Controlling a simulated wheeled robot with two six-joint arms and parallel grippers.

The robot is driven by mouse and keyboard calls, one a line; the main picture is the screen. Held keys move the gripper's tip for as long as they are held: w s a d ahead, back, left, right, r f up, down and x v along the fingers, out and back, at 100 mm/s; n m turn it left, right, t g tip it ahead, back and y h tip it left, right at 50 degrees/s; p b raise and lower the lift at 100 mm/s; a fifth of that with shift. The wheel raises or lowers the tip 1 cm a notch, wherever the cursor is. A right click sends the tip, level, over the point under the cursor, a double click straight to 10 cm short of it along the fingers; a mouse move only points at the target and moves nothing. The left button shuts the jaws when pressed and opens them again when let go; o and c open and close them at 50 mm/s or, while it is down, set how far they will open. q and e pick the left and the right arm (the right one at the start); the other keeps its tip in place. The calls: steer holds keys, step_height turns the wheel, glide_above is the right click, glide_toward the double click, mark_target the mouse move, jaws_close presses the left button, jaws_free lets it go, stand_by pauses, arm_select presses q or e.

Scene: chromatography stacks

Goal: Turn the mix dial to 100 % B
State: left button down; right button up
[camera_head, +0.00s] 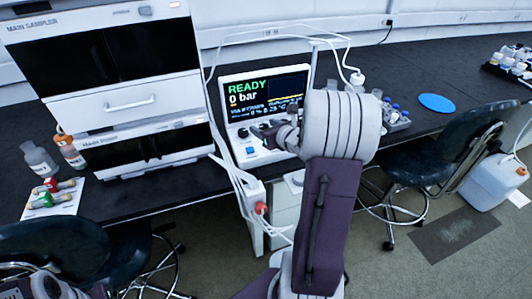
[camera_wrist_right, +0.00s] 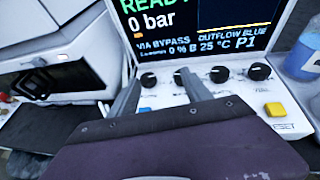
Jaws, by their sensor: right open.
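The control panel (camera_head: 266,158) stands on the bench, with its screen (camera_head: 265,98) showing READY and 0 bar. In the right wrist view the screen (camera_wrist_right: 190,22) also reads 0 % B and 25 °C. A row of black dials runs below it; one dial (camera_wrist_right: 180,80) is partly hidden by a finger, and two others (camera_wrist_right: 218,74) (camera_wrist_right: 260,72) show to the right. The dial labels are too small to tell which is mix. My right gripper (camera_wrist_right: 160,76) is open in front of the row, its fingers apart; it also shows in the head view (camera_head: 262,132).
A yellow button (camera_wrist_right: 275,109) is at the panel's lower right. The sampler tower (camera_head: 120,85) stands left of the panel. White cables (camera_head: 228,165) hang beside it. Bottles and vials (camera_head: 393,112) stand to the right. Stools (camera_head: 425,160) are in front of the bench.

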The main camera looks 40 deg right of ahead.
mark_target(264, 127)
steer(key=shift+m+h, duration=0.5)
steer(key=s+d+f, duration=0.1)
steer(key=s+d+f+b, duration=0.1)
steer(key=d+f, duration=0.1)
steer(key=shift+d+f, duration=0.1)
steer(key=shift+f, duration=0.05)
steer(key=x, duration=0.9)
